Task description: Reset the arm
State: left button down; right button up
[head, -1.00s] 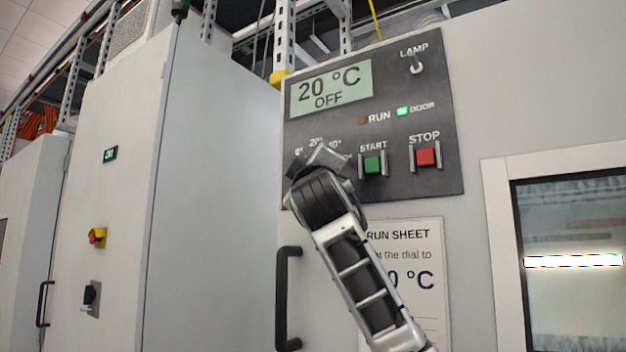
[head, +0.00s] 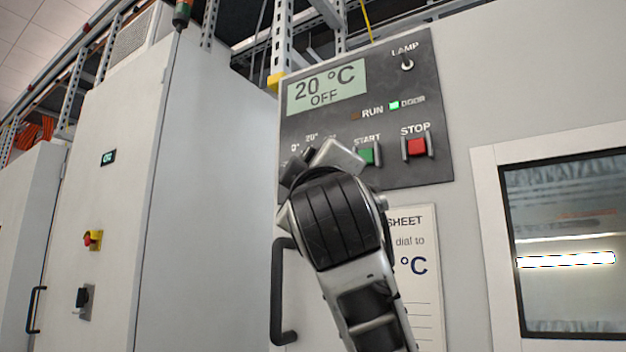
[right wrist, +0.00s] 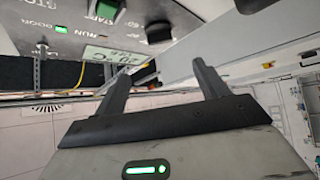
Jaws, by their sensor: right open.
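My right arm rises from the bottom of the head view, and its gripper (head: 322,158) is in front of the lower left of the dark control panel (head: 300,130). It covers the dial area; only the 0° and 20° marks show. In the right wrist view the two fingers (right wrist: 163,70) are apart with nothing between them. The panel display (head: 326,87) reads 20 °C OFF; it also shows in the right wrist view (right wrist: 112,54). My left gripper is not in view.
The green START button (head: 366,155) is close beside my gripper, with the red STOP button (head: 416,146) further right. A lamp switch (head: 407,65) is above. A run sheet (head: 425,300), partly hidden, a black handle (head: 277,300) and a window (head: 570,220) are on the cabinet.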

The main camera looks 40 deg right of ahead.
jog(key=shift+w, duration=0.1)
dwell(0.3)
jog(key=w+a+f+n+y, duration=0.2)
jog(key=w+a+f+y, duration=0.15)
jog(key=w+f, duration=0.4)
jog(key=w+a+f+n+y, duration=0.2)
jog(key=w+f+y, duration=0.2)
jog(key=f, duration=0.7)
jog(key=w+a+f+g+y+p, duration=0.1)
jog(key=a+f+g+y, duration=0.15)
jog(key=f, duration=0.95)
jog(key=a+f+g+y, duration=0.1)
jog(key=a+f+y, duration=0.15)
jog(key=f, duration=0.95)
jog(key=s+a+f+m+g+y, duration=0.15)
jog(key=s+f, duration=0.25)
jog(key=f, duration=0.4)
jog(key=s+a+f+m+g, duration=0.1)
jog(key=s+a+f+g, duration=0.1)
jog(key=s+f, duration=0.5)
jog(key=s+f+m+g+y+p, duration=0.1)
jog(key=s+f+m, duration=0.4)
jog(key=s+f, duration=0.9)
jog(key=shift+s+a+f+g, duration=0.3)
jog(key=shift+s+g, duration=0.2)
jog(key=shift+g, duration=0.2)
